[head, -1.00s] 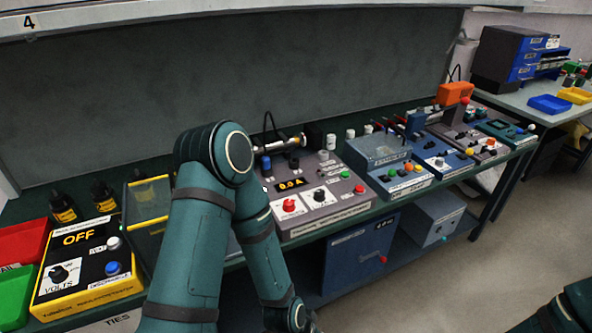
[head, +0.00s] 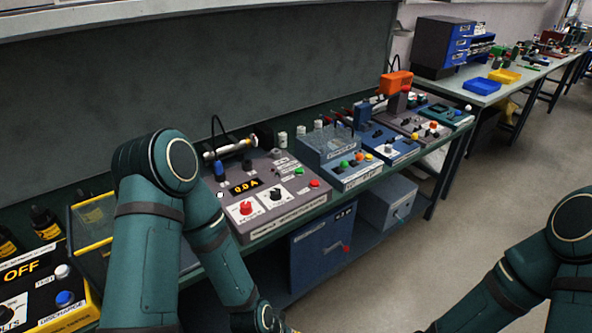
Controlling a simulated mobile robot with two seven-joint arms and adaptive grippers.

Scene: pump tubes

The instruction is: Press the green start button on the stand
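Several stands on the bench carry buttons, and I cannot tell from the labels which one is the task's stand. A blue stand (head: 345,183) with a clear cover has a green button (head: 344,165) beside an orange one on its sloped front. Left of it, a grey box (head: 285,213) shows a lit "0.0 A" display, a red knob, a black knob, a red button (head: 314,183) and a small greenish button (head: 299,171). My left arm reaches down in front of the bench, and its gripper is cut off below the picture. My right gripper is also out of view.
A black and yellow box (head: 57,293) reading "OFF" sits at the left. More blue and grey stands with an orange block (head: 396,82) continue to the right. Blue cabinets (head: 322,247) stand under the bench. The floor (head: 440,240) between bench and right arm is clear.

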